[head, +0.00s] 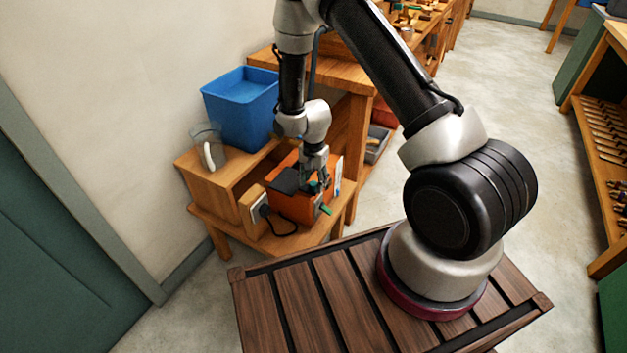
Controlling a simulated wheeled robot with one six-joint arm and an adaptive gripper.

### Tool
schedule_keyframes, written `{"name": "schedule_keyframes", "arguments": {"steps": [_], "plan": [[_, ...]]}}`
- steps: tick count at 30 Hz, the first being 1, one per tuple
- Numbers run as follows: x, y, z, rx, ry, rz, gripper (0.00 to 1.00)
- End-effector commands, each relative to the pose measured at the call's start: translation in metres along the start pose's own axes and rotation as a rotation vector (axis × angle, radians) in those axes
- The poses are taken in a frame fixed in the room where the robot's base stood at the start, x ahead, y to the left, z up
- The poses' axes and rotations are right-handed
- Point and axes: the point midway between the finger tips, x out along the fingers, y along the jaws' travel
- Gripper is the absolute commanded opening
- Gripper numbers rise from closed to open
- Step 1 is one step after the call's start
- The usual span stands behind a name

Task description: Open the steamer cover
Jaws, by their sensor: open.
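An orange box-shaped steamer (292,205) sits on the low wooden stand, with a dark cover (286,181) on the left part of its top. The cover looks flat, but it is small in this view. A green piece (325,209) sticks out at the steamer's front right. My gripper (316,187) points down over the right part of the steamer's top, beside the dark cover. Its fingers are open. The fingers hide part of the steamer's top, and I cannot tell whether they touch it.
A blue bin (241,108) and a clear container with a white item (208,155) stand behind and left of the steamer. A socket box (257,208) with a black cable is at its left. A taller wooden bench (345,75) stands close behind.

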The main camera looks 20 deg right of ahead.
Motion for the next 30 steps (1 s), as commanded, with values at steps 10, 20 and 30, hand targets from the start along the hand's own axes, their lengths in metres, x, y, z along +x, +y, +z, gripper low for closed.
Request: {"name": "schedule_keyframes", "arguments": {"steps": [10, 20, 30], "plan": [[-0.038, -0.001, -0.001, 0.000, 0.002, -0.004, 0.47], [-0.105, -0.001, 0.000, 0.000, 0.001, -0.003, 0.47], [-0.120, 0.000, 0.000, 0.000, 0.000, 0.000, 0.47]]}}
